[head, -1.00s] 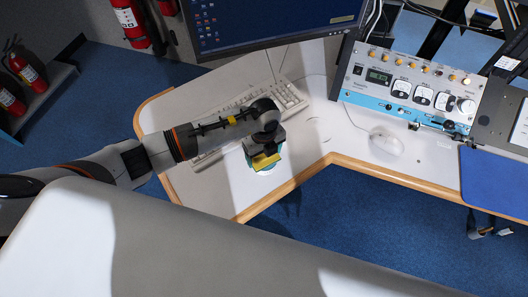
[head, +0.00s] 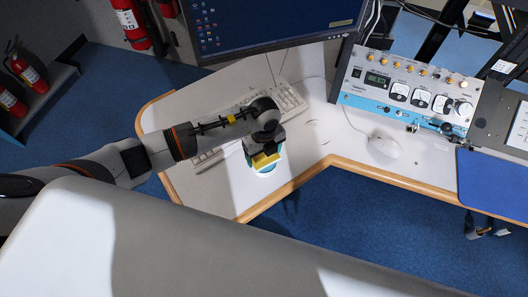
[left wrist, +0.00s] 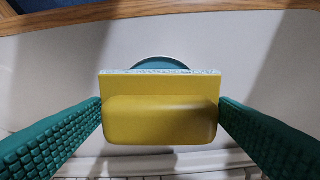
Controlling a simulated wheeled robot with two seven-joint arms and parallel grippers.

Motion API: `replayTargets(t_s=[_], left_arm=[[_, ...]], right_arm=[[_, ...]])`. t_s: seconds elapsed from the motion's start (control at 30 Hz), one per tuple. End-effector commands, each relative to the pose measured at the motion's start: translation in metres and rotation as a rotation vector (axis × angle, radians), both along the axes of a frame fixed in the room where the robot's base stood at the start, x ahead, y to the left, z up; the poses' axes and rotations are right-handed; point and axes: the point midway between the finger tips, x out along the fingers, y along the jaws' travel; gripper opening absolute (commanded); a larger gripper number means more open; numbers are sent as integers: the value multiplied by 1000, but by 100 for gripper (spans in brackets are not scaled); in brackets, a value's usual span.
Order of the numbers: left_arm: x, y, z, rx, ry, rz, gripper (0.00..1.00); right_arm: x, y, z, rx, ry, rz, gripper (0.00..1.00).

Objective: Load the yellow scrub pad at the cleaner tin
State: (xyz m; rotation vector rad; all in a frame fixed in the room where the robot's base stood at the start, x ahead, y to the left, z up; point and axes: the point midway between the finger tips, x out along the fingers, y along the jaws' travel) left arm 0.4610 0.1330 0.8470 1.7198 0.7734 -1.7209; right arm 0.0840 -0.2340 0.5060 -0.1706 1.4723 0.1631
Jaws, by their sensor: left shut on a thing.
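The yellow scrub pad (head: 266,160) is in my left gripper (head: 263,153), low over the desk. In the left wrist view the pad (left wrist: 160,118) sits between the two green ribbed fingers (left wrist: 160,122), with a pale speckled layer along its far edge. The cleaner tin (head: 266,171) is a small teal round shape on the desk, mostly hidden under the pad and gripper. Its teal rim (left wrist: 160,63) shows just beyond the pad in the wrist view. I cannot tell whether pad and tin touch. My right gripper is not in view.
A white keyboard (head: 286,99) lies behind the gripper, below a monitor (head: 270,25). A mouse (head: 384,145) and the winch console (head: 405,90) are to the right, with a blue mat (head: 492,182) beyond. The desk's wooden edge (head: 290,189) runs close in front.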

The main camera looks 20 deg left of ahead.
Motion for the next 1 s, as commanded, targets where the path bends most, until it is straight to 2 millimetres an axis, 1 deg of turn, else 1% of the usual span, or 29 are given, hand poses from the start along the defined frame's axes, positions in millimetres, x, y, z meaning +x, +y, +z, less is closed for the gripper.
replayTargets(t_s=[0.03, 0.57, 1.0], left_arm=[[0, 0, 8, 0, 0, 0, 63], [0, 0, 50, 0, 0, 0, 63], [0, 0, 51, 0, 0, 0, 63]], right_arm=[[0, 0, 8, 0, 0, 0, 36], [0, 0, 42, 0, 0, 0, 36], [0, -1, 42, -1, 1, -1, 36]])
